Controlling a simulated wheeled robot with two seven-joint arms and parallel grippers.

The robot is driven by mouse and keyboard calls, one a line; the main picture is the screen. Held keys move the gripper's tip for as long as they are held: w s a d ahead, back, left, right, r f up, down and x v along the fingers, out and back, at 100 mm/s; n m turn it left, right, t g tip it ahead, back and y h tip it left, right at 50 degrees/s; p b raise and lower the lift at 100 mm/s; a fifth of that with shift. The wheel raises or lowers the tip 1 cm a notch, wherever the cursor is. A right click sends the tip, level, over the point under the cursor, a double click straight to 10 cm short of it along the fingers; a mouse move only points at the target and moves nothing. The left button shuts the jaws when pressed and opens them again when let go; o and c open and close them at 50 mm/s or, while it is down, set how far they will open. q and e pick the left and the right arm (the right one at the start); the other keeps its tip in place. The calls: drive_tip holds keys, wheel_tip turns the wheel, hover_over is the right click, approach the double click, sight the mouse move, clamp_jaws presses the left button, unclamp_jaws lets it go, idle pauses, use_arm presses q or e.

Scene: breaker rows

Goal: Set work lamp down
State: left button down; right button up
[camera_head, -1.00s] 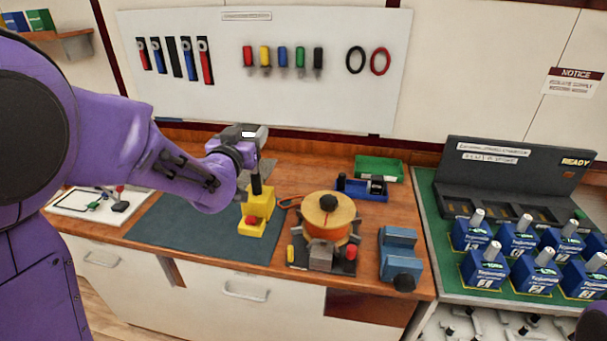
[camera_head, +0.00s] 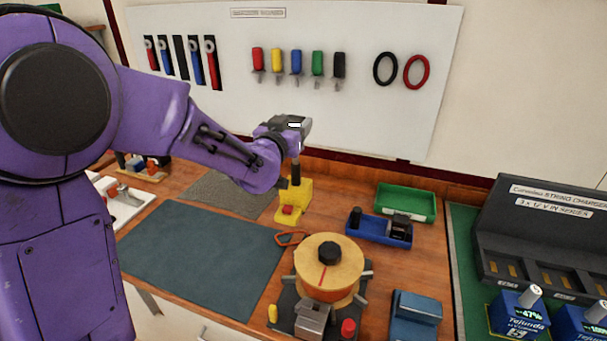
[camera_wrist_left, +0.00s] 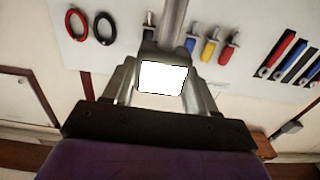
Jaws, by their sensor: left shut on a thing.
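The work lamp has a yellow base (camera_head: 293,205) with a red part low on its front, a black upright stem and a small lit white panel (camera_head: 294,125). My left gripper (camera_head: 295,152) is shut on the lamp by its upper part, above the base. In the left wrist view the lit panel (camera_wrist_left: 163,78) shows between the two fingers, with a grey post beyond it. The lamp looks upright over bare wood behind the mat's right corner. I cannot tell whether its base touches the worktop. My right gripper is not in view.
The dark mat (camera_head: 200,260) is bare. An orange ring (camera_head: 291,238) and a round wooden-topped device (camera_head: 328,265) stand close in front of the lamp. A blue tray (camera_head: 380,230) and green tray (camera_head: 406,202) are to its right. A tool board is behind.

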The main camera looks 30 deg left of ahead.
use_arm(q)
drive_tip(key=w+a+f+b, duration=0.2)
drive_tip(key=w+a+f, duration=0.3)
drive_tip(key=w+f, duration=0.5)
wheel_tip(320, 180, down, 2)
drive_tip(key=shift+w+f, duration=0.1)
drive_tip(key=shift+w, duration=0.3)
drive_tip(key=c, duration=0.6)
unclamp_jaws()
drive_tip(key=shift+d, duration=0.1)
drive_tip(key=shift+o, duration=1.4)
drive_tip(key=shift+s, duration=0.1)
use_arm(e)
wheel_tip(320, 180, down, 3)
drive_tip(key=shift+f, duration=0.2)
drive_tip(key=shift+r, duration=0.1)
